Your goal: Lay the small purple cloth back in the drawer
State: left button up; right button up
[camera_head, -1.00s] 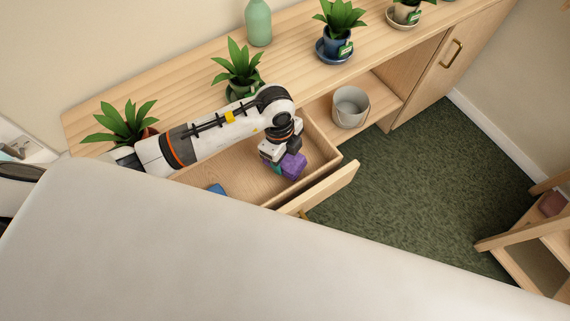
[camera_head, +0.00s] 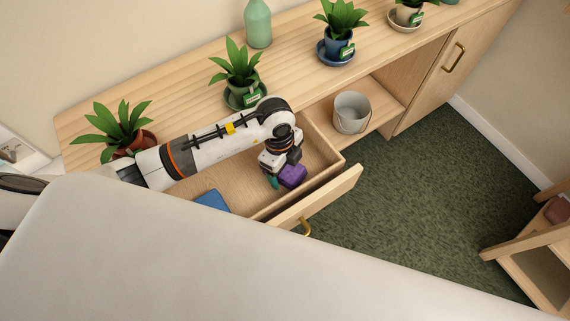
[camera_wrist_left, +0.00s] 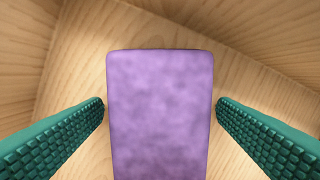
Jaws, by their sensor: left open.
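The small purple cloth (camera_head: 293,176) is a folded block inside the open drawer (camera_head: 240,184), near its front right corner. In the left wrist view the cloth (camera_wrist_left: 160,110) lies between the two teal fingers, with a gap on each side. My left gripper (camera_head: 283,179) is open, reaching down into the drawer around the cloth. The wrist hides part of the cloth in the head view, and I cannot tell whether its underside fully rests on the drawer floor. My right gripper is not in view.
A blue item (camera_head: 211,200) lies in the drawer's left part. Potted plants (camera_head: 237,66) and a green vase (camera_head: 258,24) stand on the cabinet top (camera_head: 185,88). A grey bucket (camera_head: 352,113) sits on the open shelf.

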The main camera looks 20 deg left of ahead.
pick_arm(q)
notch_tip(320, 180, up, 12)
jog(key=a+p, duration=0.1)
jog(key=p, duration=1)
jog(key=shift+w+a, duration=0.15)
jog(key=shift+a, duration=0.05)
